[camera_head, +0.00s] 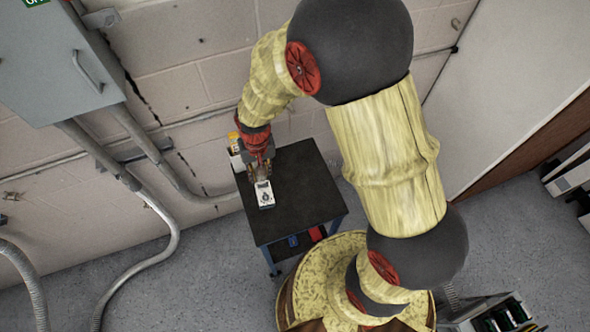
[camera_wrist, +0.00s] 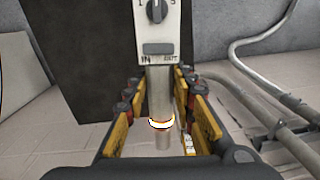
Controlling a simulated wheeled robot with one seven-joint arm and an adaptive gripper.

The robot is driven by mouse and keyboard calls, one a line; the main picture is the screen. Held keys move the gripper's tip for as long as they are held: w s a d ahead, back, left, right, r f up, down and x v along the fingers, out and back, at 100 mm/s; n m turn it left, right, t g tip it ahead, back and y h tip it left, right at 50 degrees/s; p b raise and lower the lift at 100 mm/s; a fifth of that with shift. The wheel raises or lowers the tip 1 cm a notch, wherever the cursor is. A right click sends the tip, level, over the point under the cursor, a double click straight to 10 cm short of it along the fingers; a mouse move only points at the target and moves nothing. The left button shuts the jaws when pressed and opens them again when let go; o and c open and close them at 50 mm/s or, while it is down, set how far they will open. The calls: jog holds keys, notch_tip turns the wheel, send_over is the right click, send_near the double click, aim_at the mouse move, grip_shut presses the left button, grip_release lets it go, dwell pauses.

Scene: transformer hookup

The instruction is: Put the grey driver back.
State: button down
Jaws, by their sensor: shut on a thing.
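The grey driver (camera_wrist: 162,100) shows in the wrist view as a grey cylinder with a bright white and orange ring near its lower end. It lies between the yellow fingers of my gripper (camera_wrist: 160,118), which is shut on it. In the head view my gripper (camera_head: 262,172) is over the dark-topped cart (camera_head: 308,187), near its wall side, and the driver cannot be made out there. A white panel with a dark knob (camera_wrist: 157,10) lines up with the driver's upper end in the wrist view. I cannot tell whether they touch.
The white device (camera_head: 265,195) is at the cart's left side in the head view. A yellow and white object (camera_head: 235,150) stands behind my gripper, by the wall. Conduits (camera_head: 150,198) run along the wall at left, under a grey electrical cabinet (camera_head: 60,65). The cart's right part is bare.

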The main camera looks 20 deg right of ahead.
jog(key=shift+s+a+r+n+p, duration=0.3)
jog(key=shift+s+a+r+n, duration=0.15)
jog(key=shift+s+r, duration=0.15)
jog(key=w+d+f, duration=0.2)
jog(key=d+f, duration=0.2)
jog(key=d, duration=0.4)
send_over(296, 178)
jog(key=shift+h, duration=0.3)
jog(key=f, duration=0.5)
jog(key=shift+s+a+f, duration=0.1)
jog(key=shift+s+a, duration=0.05)
jog(key=shift+a, duration=0.15)
jog(key=shift+d+f, duration=0.15)
jog(key=shift+f, duration=0.05)
jog(key=f, duration=0.3)
jog(key=shift+d+f, duration=0.2)
jog(key=shift+f, duration=0.05)
jog(key=c, duration=1.5)
grip_release()
